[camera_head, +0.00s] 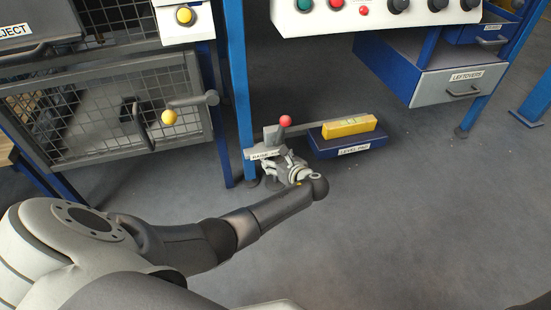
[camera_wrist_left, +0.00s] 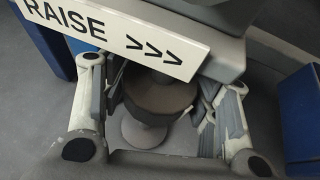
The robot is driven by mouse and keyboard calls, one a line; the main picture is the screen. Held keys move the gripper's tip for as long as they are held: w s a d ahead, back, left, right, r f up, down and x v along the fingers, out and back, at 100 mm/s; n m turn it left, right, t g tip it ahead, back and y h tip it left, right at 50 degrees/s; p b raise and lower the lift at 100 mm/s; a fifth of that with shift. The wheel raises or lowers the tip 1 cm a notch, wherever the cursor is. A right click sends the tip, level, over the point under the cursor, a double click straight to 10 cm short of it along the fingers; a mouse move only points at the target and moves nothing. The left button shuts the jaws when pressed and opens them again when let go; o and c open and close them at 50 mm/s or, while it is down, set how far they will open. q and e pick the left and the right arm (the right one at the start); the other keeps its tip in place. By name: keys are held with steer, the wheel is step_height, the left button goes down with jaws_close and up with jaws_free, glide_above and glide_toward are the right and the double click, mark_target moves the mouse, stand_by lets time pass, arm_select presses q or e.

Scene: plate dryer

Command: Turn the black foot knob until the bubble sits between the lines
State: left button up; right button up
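The black foot knob (camera_wrist_left: 160,92) is a dark round disc above a pale foot (camera_wrist_left: 143,132) in the left wrist view. In the head view my gripper hides it at the base of the blue leg. My left gripper (camera_head: 280,163) is low at that leg. Its two fingers flank the knob, close to both sides; I cannot tell whether they press on it. A white "RAISE >>>" label (camera_wrist_left: 120,30) hangs over the knob. The yellow spirit level (camera_head: 349,126) lies on the blue level pad (camera_head: 348,145); its bubble is too small to read. My right gripper is not seen.
A lever with a red ball (camera_head: 285,121) and a grey bar stand just above my left gripper. A mesh cage door with a yellow knob (camera_head: 169,117) is at the left. A leftovers drawer (camera_head: 462,80) hangs at the right. The grey floor at front right is clear.

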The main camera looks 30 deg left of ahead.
arm_select(q)
steer(key=o, duration=0.3)
steer(key=v, duration=1.2)
steer(key=shift+f, duration=0.1)
